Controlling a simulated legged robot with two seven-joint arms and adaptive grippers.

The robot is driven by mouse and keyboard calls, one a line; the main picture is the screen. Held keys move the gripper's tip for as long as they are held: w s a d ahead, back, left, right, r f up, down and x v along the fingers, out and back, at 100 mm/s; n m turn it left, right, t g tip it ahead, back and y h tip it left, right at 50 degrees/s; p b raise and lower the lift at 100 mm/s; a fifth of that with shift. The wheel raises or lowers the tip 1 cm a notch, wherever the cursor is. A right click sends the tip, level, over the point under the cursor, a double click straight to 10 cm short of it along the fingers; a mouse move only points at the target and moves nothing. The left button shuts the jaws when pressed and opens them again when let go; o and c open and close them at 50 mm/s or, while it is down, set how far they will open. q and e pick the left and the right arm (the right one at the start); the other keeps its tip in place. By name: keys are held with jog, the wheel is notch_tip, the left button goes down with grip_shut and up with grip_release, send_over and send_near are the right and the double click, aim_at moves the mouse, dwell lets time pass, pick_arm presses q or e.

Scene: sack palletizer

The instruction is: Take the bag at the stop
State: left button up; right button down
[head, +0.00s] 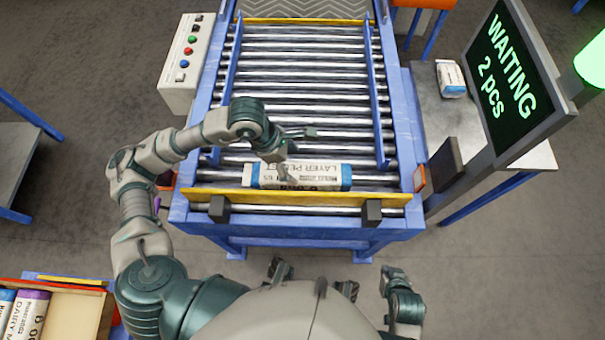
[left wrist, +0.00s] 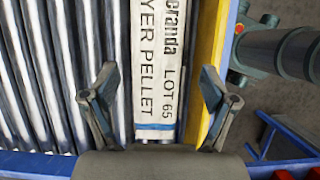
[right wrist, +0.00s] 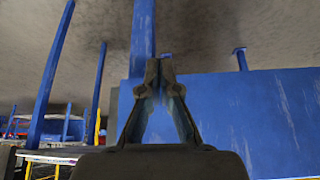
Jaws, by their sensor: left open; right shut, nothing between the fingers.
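A white bag with blue ends and dark print (head: 325,176) lies crosswise on the rollers against the yellow stop bar (head: 290,208) at the near end of the conveyor. My left gripper (head: 290,145) is above the bag, just behind its middle. My right gripper (right wrist: 160,75) is shut and empty, facing the blue conveyor frame (right wrist: 240,120).
Blue guide rails (head: 376,95) flank the rollers. A control box (head: 186,65) stands at the left. A screen (head: 508,80) reads "WAITING 2 pcs" at the right, near a table with a small bag (head: 450,78). A crate with bags (head: 85,300) is at lower left.

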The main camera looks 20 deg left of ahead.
aim_at(297, 172)
pick_arm(q)
jog(key=x, duration=0.2)
jog(key=shift+d+f, duration=0.1)
jog(key=shift+f, duration=0.35)
jog(key=f, duration=0.1)
jog(key=f+b, duration=0.1)
jog(key=f, duration=0.2)
jog(key=shift+w+d+f, duration=0.25)
jog(key=shift+w, duration=0.1)
jog(key=shift+w+d+f, duration=0.1)
jog(key=shift+d+f, duration=0.1)
jog(key=shift+d, duration=0.25)
jog(key=shift+c, duration=0.5)
jog(key=shift+a+r, duration=0.1)
jog(key=shift+a, duration=0.15)
jog(key=c, duration=1.5)
pick_arm(e)
jog(key=w+a+r+t, duration=0.1)
jog(key=w+a+t, duration=0.1)
jog(key=w, duration=0.3)
jog(key=shift+a+r+t+y, duration=0.2)
jog(key=shift+r+t+y, duration=0.2)
jog(key=shift+t, duration=0.1)
